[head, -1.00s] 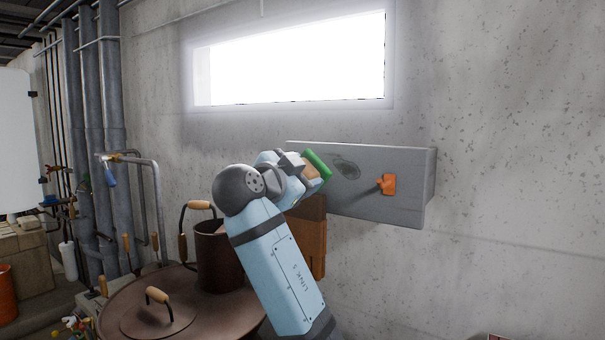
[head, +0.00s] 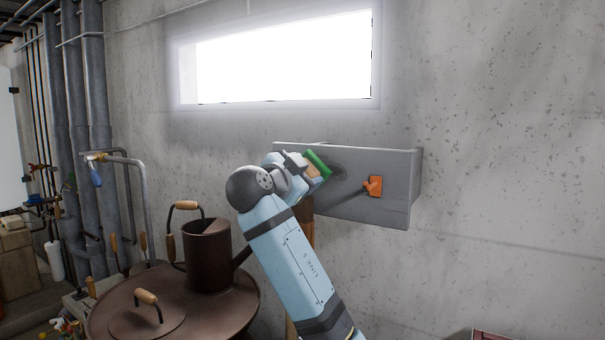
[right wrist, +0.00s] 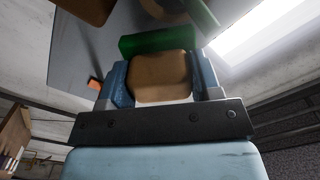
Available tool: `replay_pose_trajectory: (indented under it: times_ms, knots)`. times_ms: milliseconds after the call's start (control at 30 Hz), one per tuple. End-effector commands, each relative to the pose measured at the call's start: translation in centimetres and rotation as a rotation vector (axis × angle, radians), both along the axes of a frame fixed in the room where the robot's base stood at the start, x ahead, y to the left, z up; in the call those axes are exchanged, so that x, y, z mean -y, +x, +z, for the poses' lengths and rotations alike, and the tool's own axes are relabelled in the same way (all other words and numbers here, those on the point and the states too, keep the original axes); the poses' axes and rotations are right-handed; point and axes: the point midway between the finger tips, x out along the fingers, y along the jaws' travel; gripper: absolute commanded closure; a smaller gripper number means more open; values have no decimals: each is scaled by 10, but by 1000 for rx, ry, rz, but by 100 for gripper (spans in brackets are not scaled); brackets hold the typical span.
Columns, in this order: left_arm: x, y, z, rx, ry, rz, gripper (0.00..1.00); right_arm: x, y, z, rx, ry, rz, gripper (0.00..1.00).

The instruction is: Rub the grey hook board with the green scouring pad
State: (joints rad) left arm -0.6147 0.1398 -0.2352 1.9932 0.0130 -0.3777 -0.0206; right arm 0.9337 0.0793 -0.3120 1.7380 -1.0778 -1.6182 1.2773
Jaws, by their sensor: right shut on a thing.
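The grey hook board (head: 391,165) is fixed to the concrete wall, with an orange hook (head: 374,186) on its face. A dark smudge (head: 341,171) shows on the board left of the hook, partly behind the pad. My right gripper (head: 309,172) is shut on the tan block of the green scouring pad (head: 319,163). The pad's green face points to the board at the smudge's left edge; I cannot tell whether it touches. The right wrist view shows the tan block between the fingers, the green layer (right wrist: 157,41) beyond, and the board (right wrist: 84,55). My left gripper is out of view.
A brown watering can (head: 208,255) stands on a round brown lid or drum top (head: 235,305) below and left of my arm. A brown wooden piece (head: 306,232) hangs below the board. A bright window (head: 285,58) is above. The wall right of the board is clear.

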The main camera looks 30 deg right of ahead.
Motion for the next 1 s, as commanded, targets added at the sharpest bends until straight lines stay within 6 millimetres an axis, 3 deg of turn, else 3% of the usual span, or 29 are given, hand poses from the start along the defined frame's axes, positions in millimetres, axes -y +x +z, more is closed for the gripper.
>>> replay_pose_trajectory:
  times_ms: [1000]
  knots:
    - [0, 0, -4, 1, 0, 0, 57, 12, 7, 1, 1, 0, -1, 61]
